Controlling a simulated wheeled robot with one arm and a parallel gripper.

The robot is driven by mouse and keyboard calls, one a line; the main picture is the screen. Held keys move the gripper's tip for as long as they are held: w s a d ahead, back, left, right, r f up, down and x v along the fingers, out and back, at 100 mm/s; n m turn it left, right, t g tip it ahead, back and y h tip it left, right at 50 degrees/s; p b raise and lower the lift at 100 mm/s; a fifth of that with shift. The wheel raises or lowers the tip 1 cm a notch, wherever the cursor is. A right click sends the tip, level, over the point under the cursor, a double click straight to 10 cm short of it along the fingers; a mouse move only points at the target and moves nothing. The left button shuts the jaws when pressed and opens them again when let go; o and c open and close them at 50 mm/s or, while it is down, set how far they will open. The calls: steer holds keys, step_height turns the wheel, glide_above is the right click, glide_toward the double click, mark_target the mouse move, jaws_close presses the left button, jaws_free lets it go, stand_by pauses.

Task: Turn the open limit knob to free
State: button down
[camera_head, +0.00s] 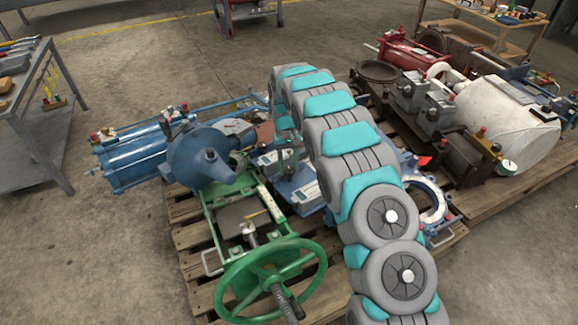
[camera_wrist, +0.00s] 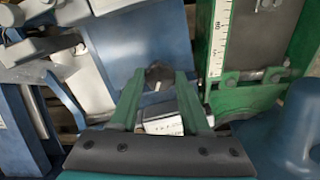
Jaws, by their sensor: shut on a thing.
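A small dark round knob (camera_wrist: 158,73), which I take for the open limit knob, sits between the fingertips of my gripper (camera_wrist: 160,82) in the wrist view. The two green fingers stand on either side of it and are shut on it. A pale plate with small dark marks (camera_wrist: 165,124) shows between the fingers below the knob; I cannot read it. In the head view my gripper (camera_head: 284,156) reaches down to the blue unit (camera_head: 302,188) behind the green valve frame. The knob is too small to make out there, and its pointer direction cannot be told.
A green handwheel (camera_head: 229,291) and green frame with a scale strip (camera_wrist: 219,38) stand close by. A blue actuator (camera_head: 205,160) lies to the left. A white tank (camera_head: 508,122) and rusty valves share the wooden pallets.

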steer(key=n, duration=0.6)
steer(key=shift+a+p, duration=0.1)
steer(key=shift+p, duration=0.2)
steer(key=shift+h, duration=0.3)
steer(key=shift+c, duration=1.9)
jaws_free()
steer(key=r, duration=0.5)
steer(key=w+r, duration=0.1)
steer(key=r, duration=0.1)
steer(key=shift+a+r, duration=0.3)
steer(key=shift+a, duration=0.05)
